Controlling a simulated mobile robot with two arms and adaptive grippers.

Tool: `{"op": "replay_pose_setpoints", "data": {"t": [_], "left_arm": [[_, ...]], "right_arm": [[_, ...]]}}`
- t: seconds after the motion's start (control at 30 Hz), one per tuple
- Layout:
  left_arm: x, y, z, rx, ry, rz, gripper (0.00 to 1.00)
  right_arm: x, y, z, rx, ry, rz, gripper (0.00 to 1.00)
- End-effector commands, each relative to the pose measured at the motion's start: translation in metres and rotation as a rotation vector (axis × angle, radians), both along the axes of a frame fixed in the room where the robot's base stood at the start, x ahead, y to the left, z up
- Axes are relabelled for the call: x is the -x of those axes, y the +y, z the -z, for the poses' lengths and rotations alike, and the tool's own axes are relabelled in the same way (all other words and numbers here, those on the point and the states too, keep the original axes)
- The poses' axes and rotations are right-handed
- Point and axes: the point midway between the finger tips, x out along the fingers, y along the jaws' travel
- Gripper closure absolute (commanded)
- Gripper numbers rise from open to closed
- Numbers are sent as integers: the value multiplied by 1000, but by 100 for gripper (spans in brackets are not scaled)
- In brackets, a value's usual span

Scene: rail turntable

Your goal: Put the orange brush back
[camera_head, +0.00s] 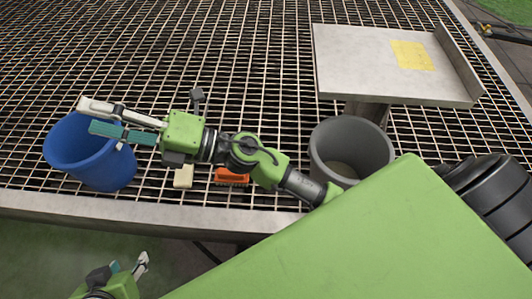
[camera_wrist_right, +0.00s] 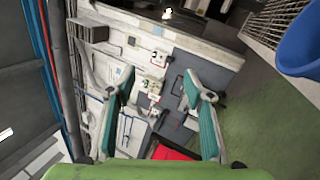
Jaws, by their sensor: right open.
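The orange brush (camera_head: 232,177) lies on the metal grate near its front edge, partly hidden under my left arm. The blue bucket (camera_head: 95,165) stands on the grate at the left. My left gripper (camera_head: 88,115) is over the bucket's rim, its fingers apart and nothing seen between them. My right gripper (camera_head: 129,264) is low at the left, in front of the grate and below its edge. In the right wrist view its teal-padded fingers (camera_wrist_right: 164,95) are wide apart and empty. The blue bucket also shows at the top right there (camera_wrist_right: 302,45).
A grey bucket (camera_head: 326,165) stands right of the brush. A pale block (camera_head: 183,177) lies left of the brush. A raised metal tray (camera_head: 350,70) with a yellow patch (camera_head: 411,55) is at the back right. The grate (camera_head: 200,50) behind is clear.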

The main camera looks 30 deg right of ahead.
Motion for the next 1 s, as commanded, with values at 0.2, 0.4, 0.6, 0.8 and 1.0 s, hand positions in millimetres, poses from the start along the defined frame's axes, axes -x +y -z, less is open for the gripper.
{"op": "replay_pose_setpoints", "data": {"t": [0.2, 0.4, 0.6, 0.8, 1.0], "left_arm": [[0, 0, 0, 0, -1, 0, 60], [0, 0, 0, 0, -1, 0, 60], [0, 0, 0, 1, -1, -1, 60], [0, 0, 0, 1, -1, -1, 60], [0, 0, 0, 1, 0, -1, 60]], "right_arm": [[-46, -126, 19, -494, 477, 358, 52], [-30, -219, 127, -820, 995, 667, 52], [54, -249, 237, -989, 1512, 907, 52], [124, -244, 282, -1020, 1815, 1016, 52], [138, -242, 288, -1019, 1876, 1035, 52]]}}
